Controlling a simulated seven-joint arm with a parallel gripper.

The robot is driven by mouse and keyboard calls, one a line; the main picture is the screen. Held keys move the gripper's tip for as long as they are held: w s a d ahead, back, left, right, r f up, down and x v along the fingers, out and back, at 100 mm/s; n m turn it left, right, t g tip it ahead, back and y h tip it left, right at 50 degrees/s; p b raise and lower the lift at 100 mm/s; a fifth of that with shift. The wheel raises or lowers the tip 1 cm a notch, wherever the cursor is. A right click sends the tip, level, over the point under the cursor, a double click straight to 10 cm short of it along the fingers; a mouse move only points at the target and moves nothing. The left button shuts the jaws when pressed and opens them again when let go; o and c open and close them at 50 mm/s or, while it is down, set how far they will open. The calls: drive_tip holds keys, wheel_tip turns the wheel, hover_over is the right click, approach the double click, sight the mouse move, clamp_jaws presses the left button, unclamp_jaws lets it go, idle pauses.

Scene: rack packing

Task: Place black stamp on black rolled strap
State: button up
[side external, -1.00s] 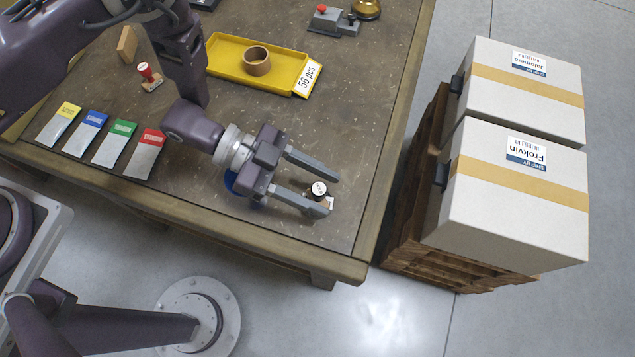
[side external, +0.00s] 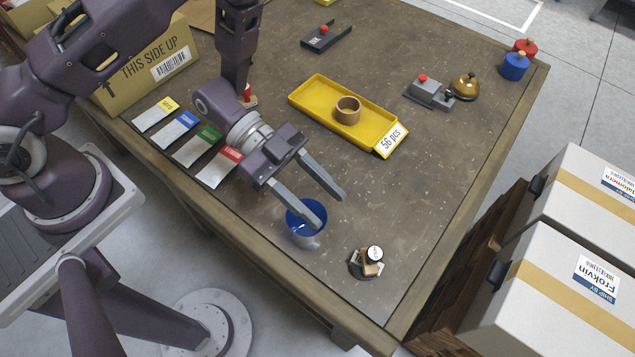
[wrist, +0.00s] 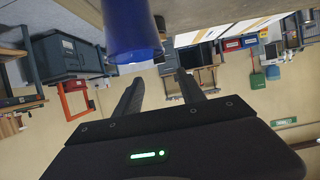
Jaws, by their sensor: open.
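A blue cup (side external: 311,238) stands close by, partly behind one finger; it also shows in the wrist view (wrist: 130,28). A yellow tray (side external: 310,92) holds a tan ring (side external: 347,110). Several colour-topped packets (side external: 193,150) lie left. The table right of the stamp is clear.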

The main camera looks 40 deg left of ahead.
drive_tip(key=w+a+r+n+t+y, duration=0.1)
drive_tip(key=w+a+r+t+y, duration=0.15)
drive_tip(key=w, duration=0.35)
drive_tip(key=w+a+r+n+t+y, duration=0.1)
drive_tip(key=w+a+r+t+y, duration=0.15)
drive_tip(key=w, duration=0.25)
drive_tip(key=w+a+r+n+t+y, duration=0.4)
drive_tip(key=a+r+n+y, duration=0.2)
drive_tip(key=a+r, duration=0.55)
drive_tip(key=s+a+r+n+g+y, duration=0.15)
drive_tip(key=s+a+r+n, duration=0.25)
drive_tip(key=s, duration=0.4)
drive_tip(key=s+a+r+n+y, duration=0.2)
drive_tip(key=s+a+r+n, duration=0.2)
drive_tip(key=s, duration=0.4)
drive_tip(key=s+d+n+g, duration=0.2)
drive_tip(key=s, duration=0.7)
drive_tip(key=shift+s+d+h, duration=0.2)
drive_tip(key=shift+d+h, duration=0.15)
drive_tip(key=shift+h, duration=0.1)
